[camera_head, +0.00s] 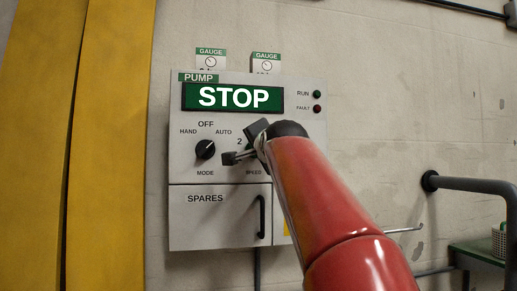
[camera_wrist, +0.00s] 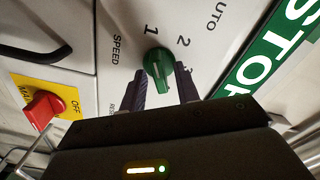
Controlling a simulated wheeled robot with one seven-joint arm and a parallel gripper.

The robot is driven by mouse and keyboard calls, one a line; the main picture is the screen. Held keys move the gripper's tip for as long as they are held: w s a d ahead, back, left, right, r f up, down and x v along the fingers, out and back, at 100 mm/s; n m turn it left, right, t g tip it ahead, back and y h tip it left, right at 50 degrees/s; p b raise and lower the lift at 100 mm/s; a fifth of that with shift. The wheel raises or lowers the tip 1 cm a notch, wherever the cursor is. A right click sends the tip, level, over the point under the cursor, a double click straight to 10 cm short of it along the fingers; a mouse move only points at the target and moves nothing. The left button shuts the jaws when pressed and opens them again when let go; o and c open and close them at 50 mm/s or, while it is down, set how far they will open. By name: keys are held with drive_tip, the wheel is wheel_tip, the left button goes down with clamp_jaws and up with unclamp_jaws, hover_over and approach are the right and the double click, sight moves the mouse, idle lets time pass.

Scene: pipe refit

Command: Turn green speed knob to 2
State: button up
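The green speed knob (camera_wrist: 158,66) shows in the wrist view on the pale pump panel (camera_head: 182,133), with the marks 1 and 2 beside it and "SPEED" to its left. Which mark its pointer faces is hard to tell. My gripper (camera_wrist: 161,75) is open, with one dark finger on each side of the knob. Small gaps seem to show between the fingers and the knob, though contact cannot be ruled out. In the head view my gripper (camera_head: 243,144) is at the panel and hides the knob.
The black mode knob (camera_head: 205,149) sits left of my gripper. The green display (camera_head: 233,97) above reads STOP. The spares door (camera_head: 215,215) with a black handle (camera_head: 262,216) is below. A red switch (camera_wrist: 43,108) on a yellow plate is at the wrist view's left.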

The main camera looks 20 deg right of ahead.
clamp_jaws()
drive_tip(key=shift+n, duration=0.3)
drive_tip(key=shift+w+a+f+n, duration=0.1)
drive_tip(key=shift+n, duration=5.7)
drive_tip(key=shift+s+a+f+n, duration=0.1)
drive_tip(key=shift+a+n, duration=0.05)
drive_tip(key=shift+n, duration=5.65)
drive_tip(key=shift+w+a+f+n, duration=0.1)
drive_tip(key=shift+n, duration=6)
